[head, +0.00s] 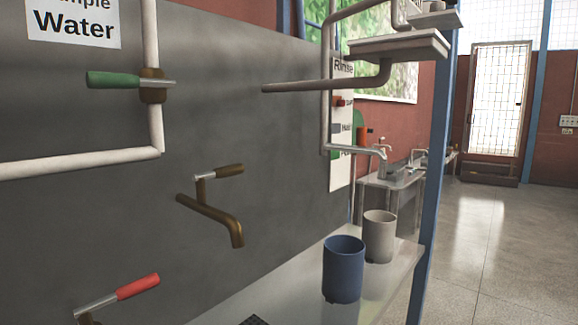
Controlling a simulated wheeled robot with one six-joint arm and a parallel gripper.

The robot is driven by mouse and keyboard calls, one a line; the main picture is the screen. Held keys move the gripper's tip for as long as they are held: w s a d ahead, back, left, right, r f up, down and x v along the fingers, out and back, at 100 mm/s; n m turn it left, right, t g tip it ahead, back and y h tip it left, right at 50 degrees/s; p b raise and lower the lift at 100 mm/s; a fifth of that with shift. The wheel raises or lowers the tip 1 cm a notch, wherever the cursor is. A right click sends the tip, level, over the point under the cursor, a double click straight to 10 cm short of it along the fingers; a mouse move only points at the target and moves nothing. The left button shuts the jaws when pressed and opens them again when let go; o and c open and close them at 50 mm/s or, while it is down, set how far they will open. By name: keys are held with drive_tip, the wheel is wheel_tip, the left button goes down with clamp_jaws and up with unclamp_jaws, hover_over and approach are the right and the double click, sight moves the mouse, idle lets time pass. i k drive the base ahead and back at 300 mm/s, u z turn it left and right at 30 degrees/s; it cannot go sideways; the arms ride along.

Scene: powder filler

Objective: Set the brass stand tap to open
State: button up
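A brass tap (212,213) sticks out from the dark grey panel in the middle of the head view, its spout bent downward at the right end. A short stem rises from it to a lever with a brown grip (229,171), which points right and slightly up, roughly level above the spout. No water shows at the spout. I cannot tell for sure that this is the stand tap the task names. My gripper is not in view.
A green-handled valve (113,80) sits on a white pipe (80,163) at upper left. A red-handled lever (138,286) is at lower left. A blue cup (343,270) and a grey cup (379,237) stand on the shelf (300,283). A grey pipe (310,87) juts out at upper right.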

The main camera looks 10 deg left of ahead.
sight(237, 169)
drive_tip(key=z, duration=0.1)
drive_tip(key=k, duration=0.6)
drive_tip(key=u, duration=0.9)
drive_tip(key=i, duration=0.4)
drive_tip(key=u, duration=0.1)
